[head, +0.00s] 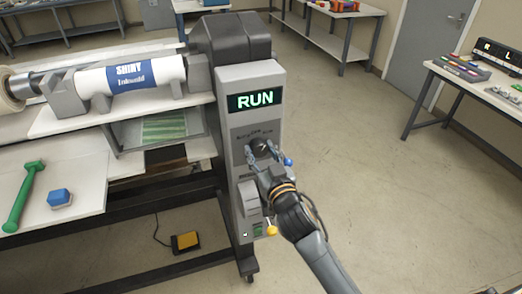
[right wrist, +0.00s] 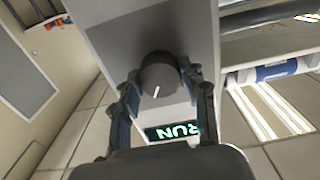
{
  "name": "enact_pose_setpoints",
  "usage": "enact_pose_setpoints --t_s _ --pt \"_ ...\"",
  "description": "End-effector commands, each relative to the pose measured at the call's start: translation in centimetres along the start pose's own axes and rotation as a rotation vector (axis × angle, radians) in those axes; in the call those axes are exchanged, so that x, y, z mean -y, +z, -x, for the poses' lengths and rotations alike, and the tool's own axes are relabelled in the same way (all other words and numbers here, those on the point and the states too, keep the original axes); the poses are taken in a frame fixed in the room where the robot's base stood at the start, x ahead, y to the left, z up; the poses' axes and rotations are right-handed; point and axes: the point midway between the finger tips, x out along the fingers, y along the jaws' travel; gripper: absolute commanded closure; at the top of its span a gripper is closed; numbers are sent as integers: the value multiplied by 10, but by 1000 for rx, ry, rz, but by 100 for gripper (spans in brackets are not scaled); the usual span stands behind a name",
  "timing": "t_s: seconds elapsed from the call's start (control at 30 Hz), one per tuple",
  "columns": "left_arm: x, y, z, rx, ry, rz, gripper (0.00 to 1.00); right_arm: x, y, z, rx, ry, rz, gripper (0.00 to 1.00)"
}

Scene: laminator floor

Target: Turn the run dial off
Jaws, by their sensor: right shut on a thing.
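The run dial (head: 259,146) is a dark round knob on the grey control panel (head: 252,105) of the machine. Small label text is printed above it, too small to read surely. In the right wrist view the dial (right wrist: 160,72) shows a white pointer line directed toward the lit display (right wrist: 172,131). My left gripper is not in view.
Below the dial are a grey box (head: 249,197) and a yellow knob (head: 271,231). A blue knob (head: 288,162) is right of the gripper. A green hammer-like tool (head: 24,195) and blue block (head: 59,198) lie on the left table. A yellow pedal (head: 185,241) is on the floor. Floor at right is clear.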

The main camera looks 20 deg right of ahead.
Motion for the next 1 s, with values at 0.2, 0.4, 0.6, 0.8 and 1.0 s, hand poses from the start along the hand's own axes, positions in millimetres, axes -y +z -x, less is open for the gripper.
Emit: enact_pose_setpoints --t_s 0.2,0.4,0.6,0.8,1.0 --pt "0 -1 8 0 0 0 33 0 -2 0 0 0 188 87" --pt "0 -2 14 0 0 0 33 0 -1 0 0 0 346 87" --pt "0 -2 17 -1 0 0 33 0 -2 0 -1 0 467 87" --pt "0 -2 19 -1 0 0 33 0 -1 0 -2 0 539 87" --pt "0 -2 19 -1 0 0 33 0 -1 0 -3 0 568 87"
